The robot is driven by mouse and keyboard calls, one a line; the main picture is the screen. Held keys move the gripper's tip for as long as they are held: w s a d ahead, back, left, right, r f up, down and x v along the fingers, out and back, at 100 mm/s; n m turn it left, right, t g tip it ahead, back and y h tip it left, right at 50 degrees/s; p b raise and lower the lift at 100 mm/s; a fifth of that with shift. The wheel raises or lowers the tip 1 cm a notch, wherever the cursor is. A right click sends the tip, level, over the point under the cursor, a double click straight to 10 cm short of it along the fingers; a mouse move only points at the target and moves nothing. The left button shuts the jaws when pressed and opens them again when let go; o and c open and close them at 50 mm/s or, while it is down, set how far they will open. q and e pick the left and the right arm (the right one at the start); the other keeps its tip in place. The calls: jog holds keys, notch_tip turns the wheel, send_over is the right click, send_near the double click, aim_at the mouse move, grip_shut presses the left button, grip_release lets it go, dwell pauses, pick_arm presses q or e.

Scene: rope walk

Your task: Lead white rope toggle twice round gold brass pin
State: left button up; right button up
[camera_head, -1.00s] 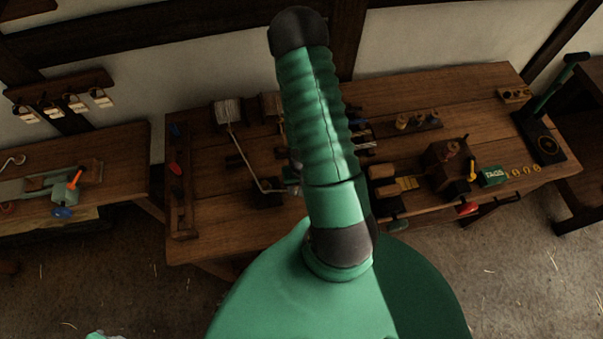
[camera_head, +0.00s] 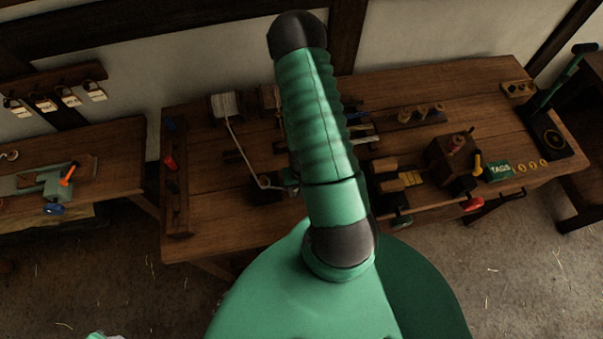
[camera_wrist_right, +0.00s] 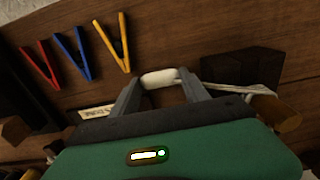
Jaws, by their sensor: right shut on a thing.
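In the right wrist view my right gripper (camera_wrist_right: 163,88) is shut on a white toggle (camera_wrist_right: 163,76), held crosswise between its grey fingertips. White rope (camera_wrist_right: 228,89) runs to the right of the gripper toward a tan-gold round peg (camera_wrist_right: 278,114), which may be the brass pin. The rope passes at the peg's upper end; whether it goes round it I cannot tell. The gripper's green body hides part of the bench near the peg.
Red, blue and yellow V-shaped tools (camera_wrist_right: 113,43) lie beyond the gripper, near dark blocks (camera_wrist_right: 242,67). In the head view the bench (camera_head: 478,92) carries a wooden block (camera_head: 452,157), a green TAGS box (camera_head: 499,170) and a rack with several pegs (camera_head: 408,117).

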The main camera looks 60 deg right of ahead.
jog(key=o, duration=1.4)
notch_tip(320, 180, up, 17)
jog(key=shift+f+p, duration=0.1)
jog(key=shift+p, duration=0.25)
